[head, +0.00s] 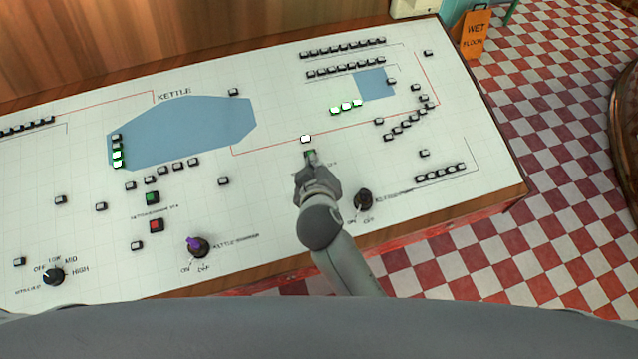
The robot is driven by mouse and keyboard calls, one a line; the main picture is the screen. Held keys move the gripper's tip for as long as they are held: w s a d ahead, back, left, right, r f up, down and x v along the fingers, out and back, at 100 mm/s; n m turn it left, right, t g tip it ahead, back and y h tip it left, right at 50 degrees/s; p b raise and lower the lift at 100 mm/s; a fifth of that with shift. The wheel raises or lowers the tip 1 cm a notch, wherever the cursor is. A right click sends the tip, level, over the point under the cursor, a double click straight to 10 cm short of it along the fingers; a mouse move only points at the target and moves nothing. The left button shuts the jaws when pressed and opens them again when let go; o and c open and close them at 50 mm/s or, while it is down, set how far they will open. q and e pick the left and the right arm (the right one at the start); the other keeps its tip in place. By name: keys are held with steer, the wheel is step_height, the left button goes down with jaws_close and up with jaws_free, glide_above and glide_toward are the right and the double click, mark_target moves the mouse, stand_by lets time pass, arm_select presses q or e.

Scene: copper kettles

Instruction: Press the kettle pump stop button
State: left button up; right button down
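My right gripper (310,161) points down at the white control panel (270,210), near its middle. Its fingers look closed together, and nothing shows in them. A green button (310,154) shows just past the fingertips; I cannot tell whether they touch it. Small lettering beside it is partly covered and too small to read. The gripper and forearm hide the panel just below, so a red button there cannot be seen. Farther left, another green button (152,197) stands above a red button (156,226), both in plain view. My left gripper is not in view.
A white-lit lamp (305,139) sits just above the gripper. A black knob (364,199) stands close to its right, and a purple-topped knob (198,246) to the left. Several small indicators dot the panel. An orange wet-floor sign (475,35) stands beyond the panel.

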steer(key=f, duration=0.1)
steer(key=f+b, duration=0.2)
steer(key=shift+w+a+f, duration=0.1)
steer(key=shift+w+f, duration=0.05)
steer(key=shift+w, duration=0.15)
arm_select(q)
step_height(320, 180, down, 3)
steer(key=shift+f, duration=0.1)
arm_select(e)
steer(key=shift+w+f, duration=0.1)
steer(key=shift+f, duration=0.15)
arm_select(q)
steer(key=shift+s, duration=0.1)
arm_select(e)
steer(key=shift+f, duration=0.1)
stand_by(0.5)
steer(key=shift+f, duration=0.3)
arm_select(q)
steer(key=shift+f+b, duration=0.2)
steer(key=shift+b, duration=0.15)
arm_select(e)
steer(key=shift+w+f, duration=0.1)
steer(key=shift+f, duration=0.25)
stand_by(0.5)
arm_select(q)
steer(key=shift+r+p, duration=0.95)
arm_select(e)
steer(key=shift+r, duration=0.75)
steer(key=shift+r, duration=0.1)
